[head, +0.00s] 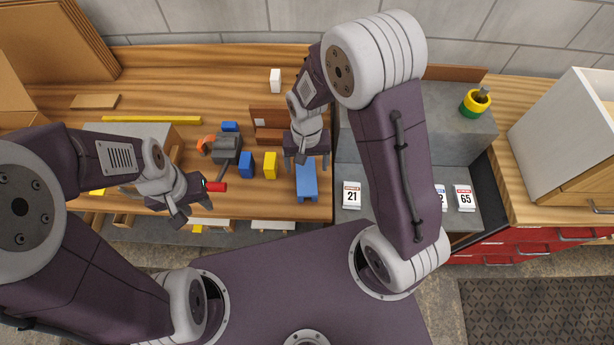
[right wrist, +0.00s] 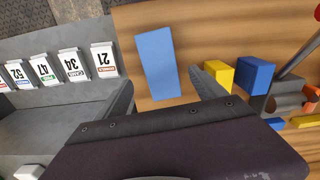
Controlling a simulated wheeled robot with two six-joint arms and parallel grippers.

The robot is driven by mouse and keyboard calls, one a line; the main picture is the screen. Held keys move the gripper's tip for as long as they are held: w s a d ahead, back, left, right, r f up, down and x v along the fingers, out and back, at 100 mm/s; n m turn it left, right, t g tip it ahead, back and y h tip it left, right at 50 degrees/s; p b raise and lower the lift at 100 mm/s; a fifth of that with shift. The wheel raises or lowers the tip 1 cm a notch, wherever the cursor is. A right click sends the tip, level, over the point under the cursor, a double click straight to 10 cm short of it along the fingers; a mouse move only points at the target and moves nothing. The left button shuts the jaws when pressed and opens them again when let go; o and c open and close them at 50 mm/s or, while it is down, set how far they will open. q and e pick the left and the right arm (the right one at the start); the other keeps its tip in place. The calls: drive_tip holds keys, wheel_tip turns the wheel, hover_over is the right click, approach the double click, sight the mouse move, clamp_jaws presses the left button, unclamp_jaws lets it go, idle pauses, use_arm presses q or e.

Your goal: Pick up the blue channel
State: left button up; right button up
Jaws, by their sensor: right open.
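The blue channel (head: 307,183) lies on the wooden bench near its front edge, seen from above as a long blue block. It also shows in the right wrist view (right wrist: 157,62), lying flat and slightly tilted in the picture. My right gripper (head: 306,163) is open and empty, above the far end of the channel in the head view. In the right wrist view its fingers are on either side of the channel's lower end, and it does not touch it visibly. My left gripper (head: 194,211) is apart from the channel, near the bench's front edge, with fingers spread.
A yellow block (head: 270,165) and a blue block (head: 246,165) stand left of the channel. A grey tray with number cards (head: 352,195) is to its right. A red-ended thing (head: 215,187) is beside my left gripper. A white block (head: 275,80) stands farther back.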

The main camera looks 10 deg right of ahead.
sight(306, 175)
drive_tip(key=shift+f, duration=0.95)
drive_tip(key=f, duration=0.2)
drive_tip(key=f+p, duration=0.1)
drive_tip(key=f, duration=0.1)
drive_tip(key=shift+s+a+f, duration=0.1)
drive_tip(key=shift+s, duration=0.1)
drive_tip(key=shift+w+f, duration=0.15)
drive_tip(key=shift+f, duration=0.25)
drive_tip(key=c, duration=1.4)
drive_tip(key=shift+r, duration=0.55)
wheel_tip(306, 175, up, 3)
drive_tip(key=shift+w+r+b, duration=0.1)
drive_tip(key=shift+b, duration=0.25)
drive_tip(key=s+d+r+b, duration=0.3)
drive_tip(key=s+r, duration=0.3)
drive_tip(key=s, duration=0.5)
drive_tip(key=shift+s+d+r+b, duration=0.25)
drive_tip(key=shift+r+b, duration=0.15)
